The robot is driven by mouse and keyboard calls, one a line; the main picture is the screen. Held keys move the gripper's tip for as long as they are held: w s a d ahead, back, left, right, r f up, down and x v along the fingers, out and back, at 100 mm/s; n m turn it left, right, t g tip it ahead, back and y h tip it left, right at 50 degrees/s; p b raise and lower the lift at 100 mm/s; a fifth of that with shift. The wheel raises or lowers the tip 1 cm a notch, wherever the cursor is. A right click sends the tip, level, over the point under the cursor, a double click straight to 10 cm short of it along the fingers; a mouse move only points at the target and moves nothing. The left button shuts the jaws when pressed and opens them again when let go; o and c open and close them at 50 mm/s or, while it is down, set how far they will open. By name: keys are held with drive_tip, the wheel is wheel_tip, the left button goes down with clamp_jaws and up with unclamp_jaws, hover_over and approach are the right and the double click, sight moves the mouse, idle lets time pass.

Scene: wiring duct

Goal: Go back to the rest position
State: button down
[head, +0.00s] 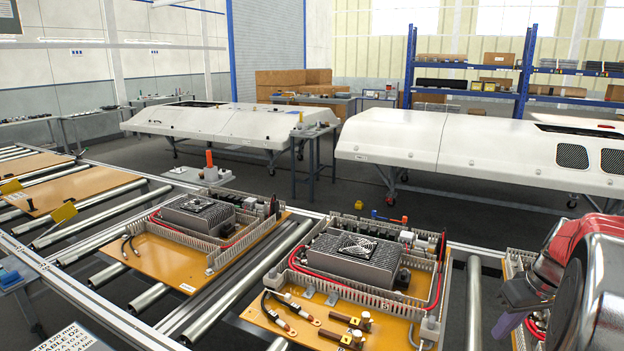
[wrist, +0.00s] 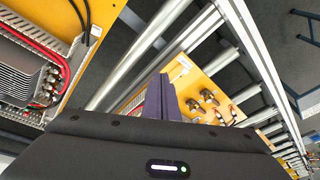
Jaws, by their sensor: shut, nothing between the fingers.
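My gripper (wrist: 160,95) shows in the wrist view as dark purple fingers, shut together with nothing between them. In the head view my gripper (head: 508,323) is partly in view at the lower right, held over the right-hand orange panel. The middle orange panel (head: 262,313) lies on the rollers and carries a grey finned unit (head: 352,258) with a fan, grey slotted wiring duct (head: 375,296) and a red cable. Cable ends with lugs lie at its front. Part of the right-hand panel is hidden behind my arm.
Another fitted orange panel (head: 150,262) lies left of the middle one, and bare boards (head: 70,190) lie farther left. The conveyor's metal rollers (head: 240,290) show between panels. White housings on wheeled stands (head: 225,125) and blue shelving (head: 470,66) stand behind, across open floor.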

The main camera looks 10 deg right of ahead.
drive_tip(key=s+a+r+t, duration=0.1)
drive_tip(key=s+a, duration=0.3)
drive_tip(key=a, duration=1.5)
drive_tip(key=s+a+r+n+t, duration=0.1)
drive_tip(key=s+a+r, duration=0.3)
drive_tip(key=a, duration=1.5)
drive_tip(key=shift+r+t+h, duration=0.3)
drive_tip(key=shift+r, duration=0.05)
